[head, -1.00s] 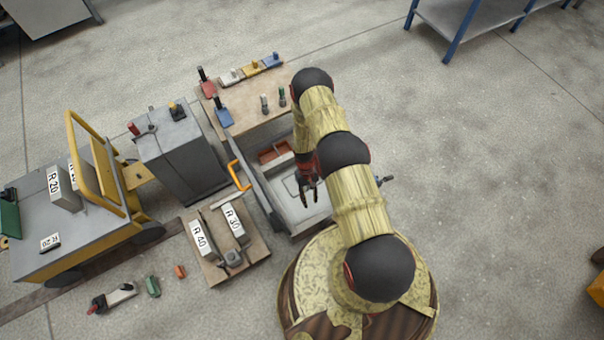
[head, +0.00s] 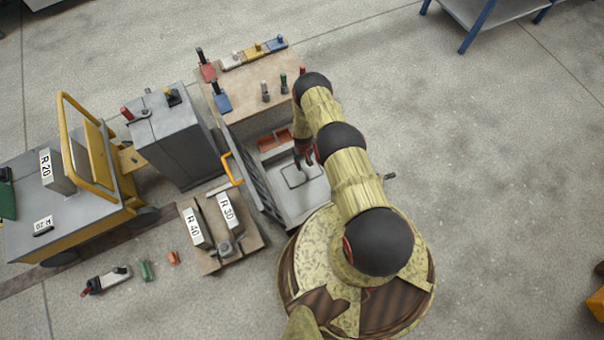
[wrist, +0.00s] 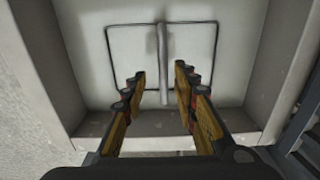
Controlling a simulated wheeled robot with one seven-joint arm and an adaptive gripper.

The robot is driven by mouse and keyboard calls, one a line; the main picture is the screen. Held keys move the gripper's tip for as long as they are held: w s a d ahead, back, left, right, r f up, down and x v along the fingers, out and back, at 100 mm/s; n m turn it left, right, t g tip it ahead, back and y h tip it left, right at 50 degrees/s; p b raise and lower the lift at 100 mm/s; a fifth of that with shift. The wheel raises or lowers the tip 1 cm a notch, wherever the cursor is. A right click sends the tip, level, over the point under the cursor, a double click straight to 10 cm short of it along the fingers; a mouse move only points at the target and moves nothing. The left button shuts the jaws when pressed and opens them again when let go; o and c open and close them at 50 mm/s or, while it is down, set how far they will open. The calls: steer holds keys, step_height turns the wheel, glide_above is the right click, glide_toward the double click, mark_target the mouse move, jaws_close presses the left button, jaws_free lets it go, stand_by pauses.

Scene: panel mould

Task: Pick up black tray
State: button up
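The only tray-like piece with black on it is a flat pale panel with a thin black rim (wrist: 205,60), lying inside a grey open box (head: 318,212). A grey bar (wrist: 162,45) runs across its middle. The black rim also shows in the head view (head: 296,187). My gripper (wrist: 160,76) is open and empty over the panel, with the bar lined up between its two fingers. The gap in height between fingertips and bar is unclear. In the head view my gripper (head: 304,158) is over the box, partly hidden by my arm.
The box walls (wrist: 270,60) stand close on both sides. Small red compartments (head: 274,141) are at its far end. An orange handle (head: 231,168) is on its left side. A wooden board with blocks (head: 222,222) and a grey cabinet (head: 175,145) stand left.

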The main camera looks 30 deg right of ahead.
steer(key=f, duration=0.1)
steer(key=f+b, duration=0.1)
steer(key=f, duration=0.1)
steer(key=f+b, duration=0.1)
steer(key=shift+a+f, duration=0.25)
steer(key=shift+f, duration=0.1)
steer(key=shift+r, duration=0.1)
steer(key=shift+c, duration=0.4)
jaws_close()
stand_by(0.4)
